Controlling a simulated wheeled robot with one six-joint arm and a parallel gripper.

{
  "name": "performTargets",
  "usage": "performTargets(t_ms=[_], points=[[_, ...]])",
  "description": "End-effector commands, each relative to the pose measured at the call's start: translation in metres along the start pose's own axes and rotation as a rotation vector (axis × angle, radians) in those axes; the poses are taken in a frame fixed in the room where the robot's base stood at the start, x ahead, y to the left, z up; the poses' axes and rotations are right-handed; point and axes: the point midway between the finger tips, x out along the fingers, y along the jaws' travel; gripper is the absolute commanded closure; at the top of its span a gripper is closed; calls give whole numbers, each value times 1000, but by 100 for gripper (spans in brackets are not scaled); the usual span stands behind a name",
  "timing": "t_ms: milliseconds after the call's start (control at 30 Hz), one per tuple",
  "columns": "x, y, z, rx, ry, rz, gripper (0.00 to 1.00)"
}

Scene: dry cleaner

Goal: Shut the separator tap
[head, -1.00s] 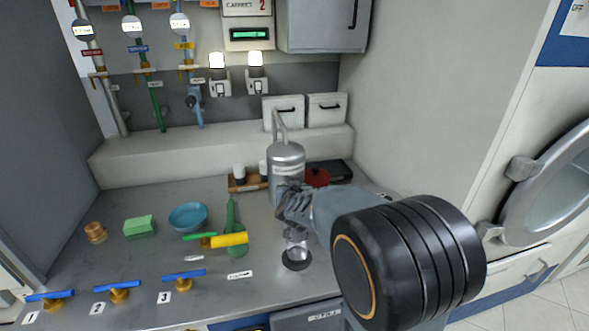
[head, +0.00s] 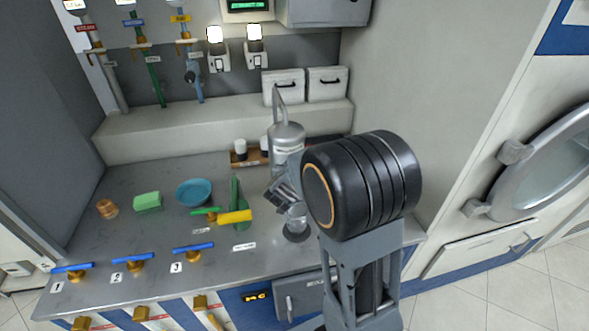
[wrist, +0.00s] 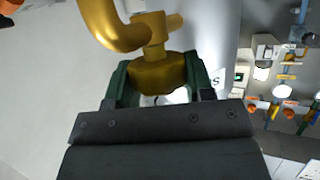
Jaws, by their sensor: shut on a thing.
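The separator is a silver-grey cylinder (head: 284,138) with a bent pipe on top, standing at the back right of the steel bench. Its smooth wall fills the upper middle of the wrist view. The brass tap (wrist: 155,72) shows there, with a curved spout to its left and a small stem on top. My gripper (wrist: 157,80) is shut on the brass tap body, one dark green finger on each side. In the head view my gripper (head: 282,192) is in front of the separator, and my arm hides the tap there.
A yellow-handled tool (head: 235,216), green bottle (head: 238,190), blue bowl (head: 194,192), green sponge (head: 147,201) and brown pot (head: 107,208) lie left of my gripper. Blue-handled valves (head: 133,261) line the front edge. A wall closes the right side.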

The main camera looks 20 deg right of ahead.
Motion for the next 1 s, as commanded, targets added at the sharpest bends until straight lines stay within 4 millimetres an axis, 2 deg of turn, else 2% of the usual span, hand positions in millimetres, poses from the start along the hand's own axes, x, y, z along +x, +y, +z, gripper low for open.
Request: performTargets(t_ms=[133,167,400,733,867,1000], points=[[0,0,1,-2,-1,0,75],[0,0,1,-2,-1,0,49],[0,0,0,-1,-1,0,27],[-6,0,-1,1,1,-2,27],[-25,-1,-2,1,2,-3,27],[-55,-1,-2,0,2,-5,27]])
